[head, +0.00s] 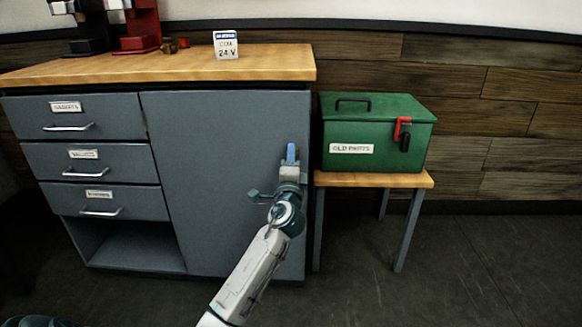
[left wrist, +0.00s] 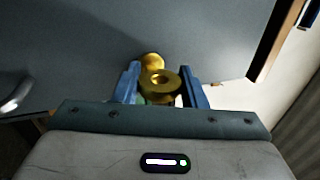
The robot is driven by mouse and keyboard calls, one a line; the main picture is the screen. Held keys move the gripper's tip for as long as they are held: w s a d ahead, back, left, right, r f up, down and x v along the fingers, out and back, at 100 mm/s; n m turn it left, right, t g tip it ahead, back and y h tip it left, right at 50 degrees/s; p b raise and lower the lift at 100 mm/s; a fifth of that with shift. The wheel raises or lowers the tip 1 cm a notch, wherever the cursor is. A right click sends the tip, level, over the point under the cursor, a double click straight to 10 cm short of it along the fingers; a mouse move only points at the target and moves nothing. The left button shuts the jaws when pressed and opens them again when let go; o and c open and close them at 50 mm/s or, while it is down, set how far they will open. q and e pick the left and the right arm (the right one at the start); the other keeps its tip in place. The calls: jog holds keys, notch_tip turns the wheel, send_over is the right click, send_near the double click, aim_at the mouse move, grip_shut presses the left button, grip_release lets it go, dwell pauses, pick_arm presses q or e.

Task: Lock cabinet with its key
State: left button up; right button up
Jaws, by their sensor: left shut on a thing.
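The grey cabinet (head: 215,170) stands under a wooden top, with its plain door closed. My left gripper (head: 291,153) is in front of the door's right side, with its blue fingers pointing at it. In the left wrist view, the blue fingers are shut on a brass key (left wrist: 160,82), whose round bow with a hole shows between them. A brass round lock (left wrist: 151,62) shows on the door just behind the key. The bow partly hides it, and I cannot tell how deep the key sits in it. In the head view, the gripper hides both key and lock.
Three labelled drawers (head: 98,155) are closed at the cabinet's left. A green box (head: 375,135) with a red hasp and black padlock stands on a small table (head: 373,180) to the right. A small sign (head: 226,45) stands on the top. The floor in front is clear.

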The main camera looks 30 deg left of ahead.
pick_arm(q)
jog(key=shift+n, duration=0.5)
jog(key=o, duration=0.7)
jog(key=v, duration=1)
jog(key=shift+s+d+f+p, duration=0.1)
jog(key=shift+s+d+p, duration=0.2)
jog(key=shift+p, duration=0.1)
